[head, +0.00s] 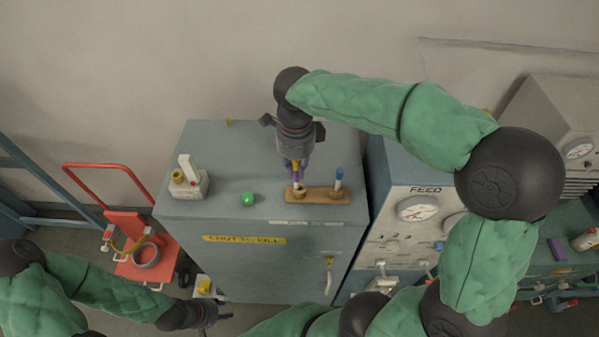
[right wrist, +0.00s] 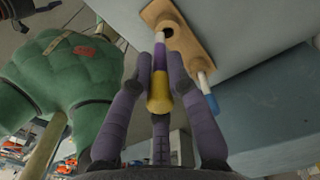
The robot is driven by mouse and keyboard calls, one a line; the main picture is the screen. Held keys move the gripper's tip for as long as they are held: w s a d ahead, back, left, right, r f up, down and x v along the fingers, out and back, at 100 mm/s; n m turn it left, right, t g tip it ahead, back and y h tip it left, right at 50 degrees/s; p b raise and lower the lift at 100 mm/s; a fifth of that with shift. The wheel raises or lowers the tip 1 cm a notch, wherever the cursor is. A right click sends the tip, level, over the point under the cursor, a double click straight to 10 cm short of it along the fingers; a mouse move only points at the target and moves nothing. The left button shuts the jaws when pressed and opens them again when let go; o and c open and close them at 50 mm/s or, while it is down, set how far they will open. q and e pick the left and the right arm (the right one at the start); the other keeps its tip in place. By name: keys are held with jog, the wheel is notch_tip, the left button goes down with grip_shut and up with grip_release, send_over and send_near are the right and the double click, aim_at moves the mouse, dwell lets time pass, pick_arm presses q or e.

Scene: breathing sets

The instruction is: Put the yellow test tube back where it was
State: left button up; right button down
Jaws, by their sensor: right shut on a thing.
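The yellow-capped test tube (right wrist: 158,98) is between the fingers of my right gripper (right wrist: 160,70), which is shut on it. In the head view my right gripper (head: 297,172) points down over the left end of the wooden rack (head: 322,197). In the right wrist view a dark hole in the rack (right wrist: 190,44) shows just beyond the tube's pale end; I cannot tell whether they touch. A blue-capped tube (head: 338,178) stands in the rack's right end. My left gripper (head: 205,316) is low at the left, away from the rack; its jaws are too small to read.
The rack stands near the front edge of a grey cabinet top (head: 225,150). A green ball (head: 248,199) and a white container (head: 187,180) are to its left. A gauge panel marked FEED (head: 418,209) stands at the right. A red cart (head: 133,235) is at lower left.

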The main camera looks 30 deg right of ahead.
jog(key=shift+d+f, duration=0.45)
notch_tip(320, 180, down, 3)
jog(key=shift+w+f, duration=0.1)
jog(key=shift+f, duration=0.1)
jog(key=shift+f, duration=0.1)
jog(key=c, duration=1.2)
grip_release()
